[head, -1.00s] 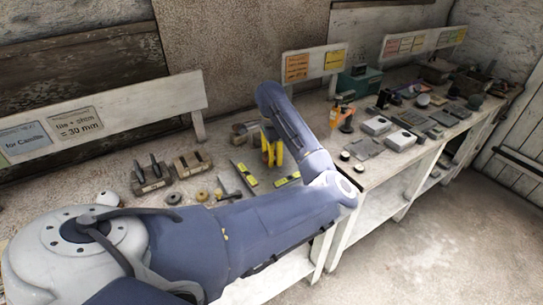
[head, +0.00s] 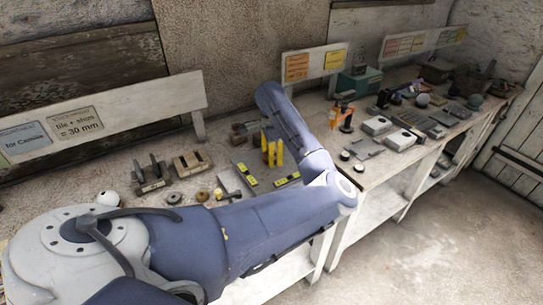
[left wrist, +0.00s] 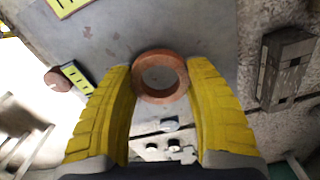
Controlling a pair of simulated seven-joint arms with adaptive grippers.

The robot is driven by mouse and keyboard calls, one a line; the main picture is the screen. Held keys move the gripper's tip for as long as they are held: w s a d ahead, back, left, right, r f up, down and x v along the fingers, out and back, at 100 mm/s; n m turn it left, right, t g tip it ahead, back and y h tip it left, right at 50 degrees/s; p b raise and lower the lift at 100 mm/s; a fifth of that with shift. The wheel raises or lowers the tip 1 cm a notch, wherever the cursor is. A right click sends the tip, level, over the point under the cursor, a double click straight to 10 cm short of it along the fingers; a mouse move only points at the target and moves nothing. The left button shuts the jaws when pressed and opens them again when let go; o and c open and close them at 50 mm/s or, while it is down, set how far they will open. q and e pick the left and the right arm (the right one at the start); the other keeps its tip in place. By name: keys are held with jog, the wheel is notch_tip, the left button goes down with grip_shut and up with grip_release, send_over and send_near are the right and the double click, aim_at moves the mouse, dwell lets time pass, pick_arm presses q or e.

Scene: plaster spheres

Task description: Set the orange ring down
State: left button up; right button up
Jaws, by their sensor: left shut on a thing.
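The orange ring (left wrist: 160,98) is between the two yellow fingers of my left gripper (left wrist: 160,74) in the left wrist view. The fingers are shut on its two sides, and its hole faces the camera. A grey flat surface lies behind it. I cannot tell how large the gap is between ring and surface. In the head view my left gripper (head: 272,152) points down over the near bench, partly covered by my own arm. The ring is not clear there. My right gripper is not in view.
Yellow-marked levels (head: 246,174) lie close to the gripper. A grey block (left wrist: 289,62) shows right of the ring. An orange-topped tool (head: 346,118) stands on the right bench.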

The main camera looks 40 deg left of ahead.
pick_arm(q)
jog(key=shift+f, duration=0.65)
jog(key=o, duration=1)
jog(key=shift+r, duration=0.1)
jog(key=shift+r, duration=1.85)
